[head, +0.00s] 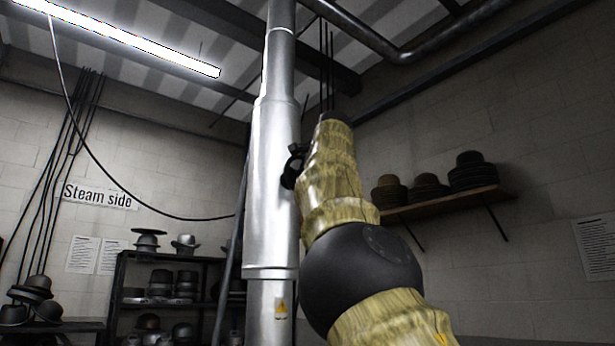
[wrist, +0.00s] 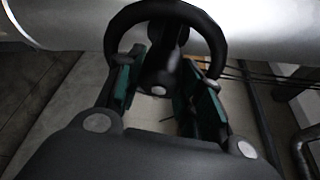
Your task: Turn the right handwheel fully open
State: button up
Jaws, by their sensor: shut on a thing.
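A black handwheel (wrist: 113,35) fills the upper middle of the wrist view, mounted against a silver pipe (wrist: 60,22). My gripper (wrist: 161,66) has its green-padded fingers on both sides of the wheel's hub, inside or against the lower rim. It is shut on the handwheel; the exact contact points are hard to make out. In the head view, the dark wheel (head: 292,166) shows partly at the right side of the upright silver pipe (head: 272,200). My arm hides the rest of it and the gripper. Only one handwheel is visible.
Behind the pipe on the left, a dark shelf unit (head: 120,270) holds hats and hat forms. A wall shelf (head: 440,205) with several hats is at the right. A cable (head: 120,188) hangs across the left. Overhead pipes (head: 350,22) run near the ceiling.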

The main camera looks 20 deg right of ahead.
jog(key=shift+f, duration=0.2)
jog(key=o, duration=0.7)
jog(key=shift+d, duration=0.1)
jog(key=shift+r, duration=0.2)
jog(key=shift+p, duration=0.3)
